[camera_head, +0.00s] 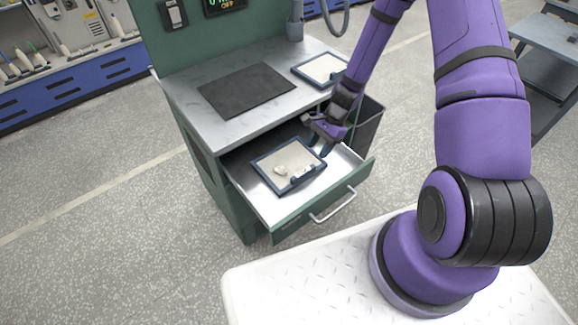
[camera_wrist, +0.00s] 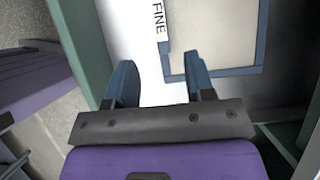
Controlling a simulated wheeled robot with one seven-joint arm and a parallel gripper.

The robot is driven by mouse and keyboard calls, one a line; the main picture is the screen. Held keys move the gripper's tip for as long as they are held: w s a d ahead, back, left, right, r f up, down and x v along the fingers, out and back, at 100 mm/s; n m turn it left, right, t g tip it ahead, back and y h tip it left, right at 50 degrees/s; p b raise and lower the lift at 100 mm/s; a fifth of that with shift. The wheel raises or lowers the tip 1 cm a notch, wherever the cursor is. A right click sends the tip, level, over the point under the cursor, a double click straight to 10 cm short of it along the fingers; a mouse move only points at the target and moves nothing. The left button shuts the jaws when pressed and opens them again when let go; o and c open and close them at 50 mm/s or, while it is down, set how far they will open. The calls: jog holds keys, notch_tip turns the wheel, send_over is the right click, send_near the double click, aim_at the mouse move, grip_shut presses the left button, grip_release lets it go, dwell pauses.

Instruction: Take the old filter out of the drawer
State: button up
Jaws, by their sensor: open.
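The old filter (camera_head: 276,157), a flat pale panel with a blue frame and light debris on it, lies in the open drawer (camera_head: 268,205). In the wrist view the filter (camera_wrist: 213,30) shows its blue frame edge near my right fingertip. A handle-like blue tab sits at the filter's right side. My gripper (camera_head: 322,147) is above the drawer at the filter's right end. In the wrist view my gripper (camera_wrist: 162,82) has its two blue fingers spread apart with nothing between them. Whether the right finger touches the frame I cannot tell.
A second blue-framed panel (camera_head: 322,69) and a dark mat (camera_head: 246,90) lie on the cabinet top (camera_head: 190,95). A dark bin (camera_head: 367,125) stands at the cabinet's right side. The drawer handle (camera_head: 334,206) sticks out in front.

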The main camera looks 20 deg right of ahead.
aim_at(304, 171)
jog(key=shift+x, duration=5)
jog(key=shift+a, duration=0.2)
grip_shut()
